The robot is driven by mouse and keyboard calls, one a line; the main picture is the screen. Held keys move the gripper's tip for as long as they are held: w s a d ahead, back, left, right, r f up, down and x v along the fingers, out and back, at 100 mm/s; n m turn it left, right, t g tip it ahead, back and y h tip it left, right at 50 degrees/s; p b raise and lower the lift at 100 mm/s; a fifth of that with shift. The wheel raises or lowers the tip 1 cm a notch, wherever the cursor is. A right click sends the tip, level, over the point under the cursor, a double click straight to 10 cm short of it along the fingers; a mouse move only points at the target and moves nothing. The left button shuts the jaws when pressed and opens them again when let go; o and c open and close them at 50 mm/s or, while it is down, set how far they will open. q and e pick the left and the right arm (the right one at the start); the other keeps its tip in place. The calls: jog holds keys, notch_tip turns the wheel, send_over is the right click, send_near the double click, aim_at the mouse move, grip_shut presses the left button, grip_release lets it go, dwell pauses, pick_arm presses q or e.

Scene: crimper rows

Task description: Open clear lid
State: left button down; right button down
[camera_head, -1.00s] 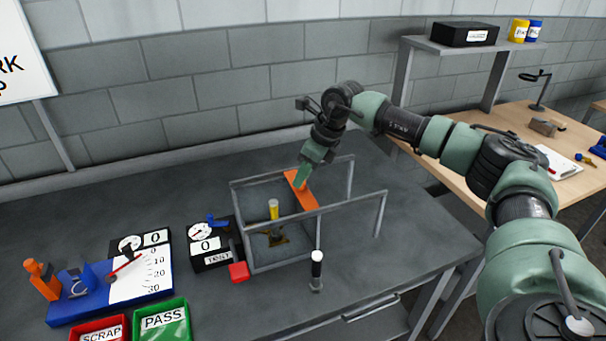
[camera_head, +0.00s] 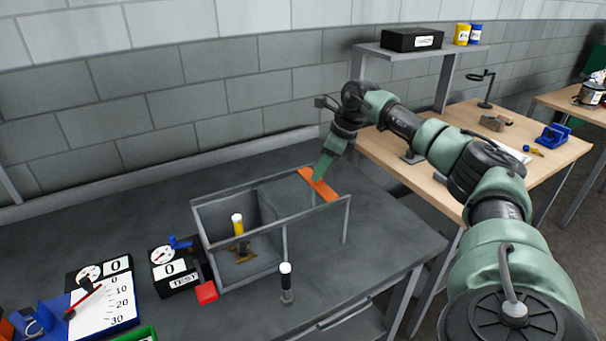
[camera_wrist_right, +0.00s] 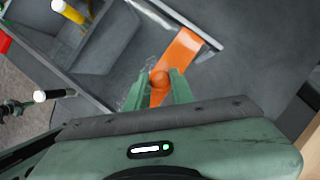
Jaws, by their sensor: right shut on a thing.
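The clear lid (camera_head: 285,200) is a see-through panel in a grey rail frame, with an orange handle strip (camera_head: 319,186) at its right end. My right gripper (camera_head: 318,177) is shut on the orange handle; in the right wrist view the fingers (camera_wrist_right: 159,88) close around its round orange knob. The lid lies to the right of the grey box (camera_head: 222,270), whose left part is uncovered. A yellow cylinder with a white top (camera_head: 238,224) stands in the box on a brass-coloured base. My left gripper is not in view.
A black-and-white post (camera_head: 286,285) stands in front of the box. A TEST gauge unit (camera_head: 176,278) and red block (camera_head: 206,292) sit to its left. The bench is clear right of the rails. A wooden table (camera_head: 440,155) stands beyond.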

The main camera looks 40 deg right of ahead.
jog(key=shift+d+r, duration=0.1)
jog(key=shift+d, duration=0.4)
jog(key=c, duration=1.2)
grip_release()
jog(key=shift+c, duration=0.2)
jog(key=shift+s+r, duration=0.15)
jog(key=shift+r, duration=0.25)
jog(key=b+v, duration=0.1)
jog(key=v, duration=0.6)
jog(key=shift+b, duration=0.3)
jog(key=shift+d+f, duration=0.1)
jog(key=shift+f, duration=0.05)
